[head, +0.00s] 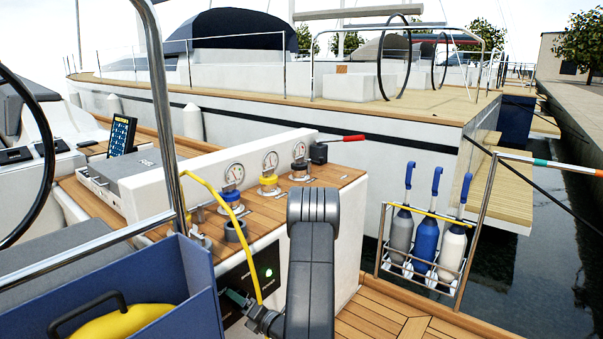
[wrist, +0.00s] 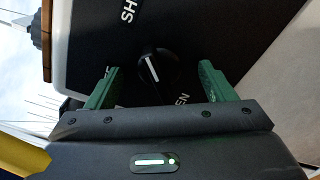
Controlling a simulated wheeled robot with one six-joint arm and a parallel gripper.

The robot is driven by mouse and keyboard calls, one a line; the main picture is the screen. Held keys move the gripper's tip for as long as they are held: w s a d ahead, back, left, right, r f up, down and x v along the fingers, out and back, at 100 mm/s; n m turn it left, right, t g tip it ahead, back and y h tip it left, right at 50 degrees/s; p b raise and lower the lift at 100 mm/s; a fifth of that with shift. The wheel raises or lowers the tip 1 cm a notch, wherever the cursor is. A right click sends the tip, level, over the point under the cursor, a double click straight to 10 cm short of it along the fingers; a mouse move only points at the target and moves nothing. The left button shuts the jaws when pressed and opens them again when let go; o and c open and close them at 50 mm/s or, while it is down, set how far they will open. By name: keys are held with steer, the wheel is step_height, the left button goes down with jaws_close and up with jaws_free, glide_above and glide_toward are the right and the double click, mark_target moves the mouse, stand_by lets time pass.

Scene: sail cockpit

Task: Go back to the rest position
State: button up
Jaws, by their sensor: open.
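My gripper (head: 236,297) is low at the dark panel (head: 268,268) on the front of the cockpit console, at the left of my arm. Its two green fingers are open and apart in the wrist view (wrist: 160,82). A black rotary knob (wrist: 153,68) with a white pointer line shows between and beyond the fingers. I cannot tell if they touch it. Nothing is held. Panel lettering is partly visible, "SH" above the knob and "EN" below it, the rest hidden.
The console top (head: 283,207) carries gauges, coloured winch-like fittings and a red-handled lever (head: 340,138). A steel rail (head: 164,110) and blue bin (head: 130,290) stand left. A rack of bottles (head: 425,245) stands right.

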steer(key=n+b, duration=0.2)
steer(key=n, duration=0.1)
steer(key=shift+f, duration=0.2)
steer(key=shift+r+n+b, duration=0.1)
steer(key=shift+n+b, duration=0.35)
steer(key=shift+n, duration=0.25)
steer(key=shift+r, duration=0.1)
